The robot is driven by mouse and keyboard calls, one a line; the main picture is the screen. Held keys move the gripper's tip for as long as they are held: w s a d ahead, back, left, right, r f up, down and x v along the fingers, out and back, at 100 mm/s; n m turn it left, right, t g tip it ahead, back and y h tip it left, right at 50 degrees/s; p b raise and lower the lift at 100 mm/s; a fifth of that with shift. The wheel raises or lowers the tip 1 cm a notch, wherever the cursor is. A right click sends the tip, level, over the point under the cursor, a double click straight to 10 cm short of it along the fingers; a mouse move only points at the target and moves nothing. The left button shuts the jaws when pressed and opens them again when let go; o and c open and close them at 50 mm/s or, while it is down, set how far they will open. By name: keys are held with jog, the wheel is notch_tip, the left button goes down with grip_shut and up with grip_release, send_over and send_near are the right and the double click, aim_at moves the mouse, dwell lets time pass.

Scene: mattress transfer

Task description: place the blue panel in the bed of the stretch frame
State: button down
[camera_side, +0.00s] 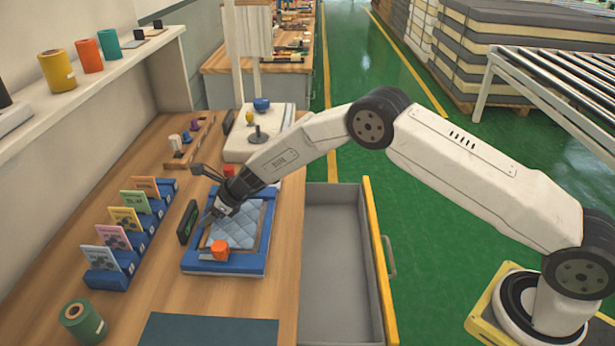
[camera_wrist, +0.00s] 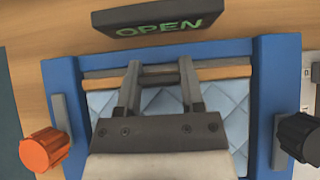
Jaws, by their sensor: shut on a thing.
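The blue panel (camera_side: 236,232) is light blue and quilted. It lies within the outline of the stretch frame (camera_side: 225,268), a blue rectangular frame on the bench; I cannot tell whether it rests flat on the bed. In the wrist view the panel (camera_wrist: 226,100) shows on both sides of my fingers, inside the blue frame (camera_wrist: 265,75). My gripper (camera_side: 217,211) is at the panel's left edge in the side view and is shut on the panel. In the wrist view my gripper (camera_wrist: 160,75) reaches that edge; its wrist body hides the panel's middle.
An orange knob (camera_wrist: 45,150) and a black knob (camera_wrist: 303,136) flank the frame. A dark sign reading OPEN (camera_wrist: 155,24) stands beyond it. A blue card rack (camera_side: 108,280) is left of the frame. An open grey drawer (camera_side: 335,265) is at right.

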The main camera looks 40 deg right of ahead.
jog(key=shift+f, duration=0.1)
jog(key=shift+c, duration=1)
grip_release()
jog(key=shift+s+d+r, duration=0.3)
jog(key=shift+d+r, duration=0.05)
jog(key=shift+r, duration=0.25)
jog(key=v, duration=1)
jog(key=shift+s+r, duration=0.2)
jog(key=shift+r, duration=0.05)
jog(key=shift+d, duration=0.15)
